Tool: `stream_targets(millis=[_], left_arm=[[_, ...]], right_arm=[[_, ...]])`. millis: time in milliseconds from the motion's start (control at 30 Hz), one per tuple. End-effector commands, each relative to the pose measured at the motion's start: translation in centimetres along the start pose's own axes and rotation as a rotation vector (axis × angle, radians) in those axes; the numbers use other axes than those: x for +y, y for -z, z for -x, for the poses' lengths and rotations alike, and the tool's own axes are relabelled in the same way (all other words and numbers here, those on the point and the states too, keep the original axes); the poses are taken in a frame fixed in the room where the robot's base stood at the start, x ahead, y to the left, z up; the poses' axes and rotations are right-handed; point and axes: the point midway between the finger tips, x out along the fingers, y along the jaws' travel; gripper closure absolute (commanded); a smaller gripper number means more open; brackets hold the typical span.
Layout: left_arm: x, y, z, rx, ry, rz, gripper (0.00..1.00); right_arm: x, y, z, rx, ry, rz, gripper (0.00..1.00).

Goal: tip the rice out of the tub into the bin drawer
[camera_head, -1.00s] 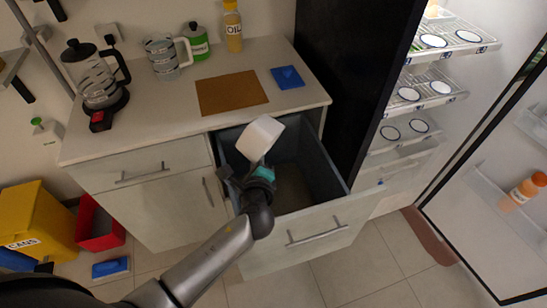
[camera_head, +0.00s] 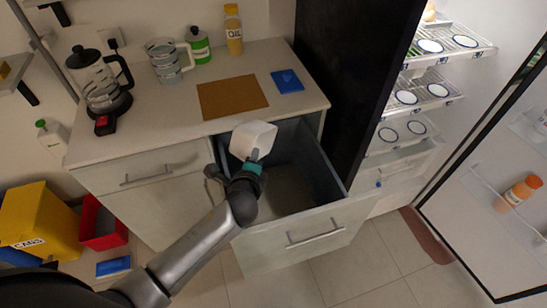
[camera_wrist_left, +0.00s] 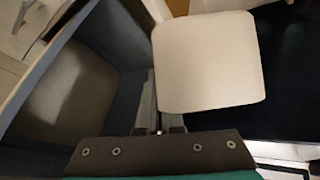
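The white tub (camera_head: 254,139) is held tilted above the back left part of the open bin drawer (camera_head: 310,236). My left gripper (camera_head: 252,159) is shut on the tub's near edge. The left wrist view shows the tub (camera_wrist_left: 208,62) as a pale, rounded square beyond the fingers (camera_wrist_left: 160,124), with its opening out of sight. I see no rice in any view. The bin drawer has grey-blue walls and a brownish floor, and its wall also shows in the left wrist view (camera_wrist_left: 122,95). My right gripper is not in view.
The counter above holds a brown mat (camera_head: 232,95), a blue item (camera_head: 287,81), a coffee maker (camera_head: 99,80), a glass jug (camera_head: 166,62) and an oil bottle (camera_head: 233,30). A black panel (camera_head: 360,80) and open fridge stand right. Yellow (camera_head: 38,222) and red bins stand left.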

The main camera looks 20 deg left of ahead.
Motion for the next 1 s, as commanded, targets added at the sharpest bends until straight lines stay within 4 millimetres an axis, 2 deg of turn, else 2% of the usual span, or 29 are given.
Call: stream_targets(millis=[467, 800, 1000], left_arm=[[0.1, -0.7, -0.5, 0.103, -0.06, 0.17, 1.0], [0.6, -2.0, -1.4, 0.182, -0.106, 0.296, 1.0], [0.7, -2.1, -1.6, 0.247, -0.146, 0.398, 1.0]], right_arm=[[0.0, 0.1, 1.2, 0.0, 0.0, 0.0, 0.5], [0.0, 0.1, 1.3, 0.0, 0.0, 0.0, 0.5], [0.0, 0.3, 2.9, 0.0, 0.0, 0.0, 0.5]])
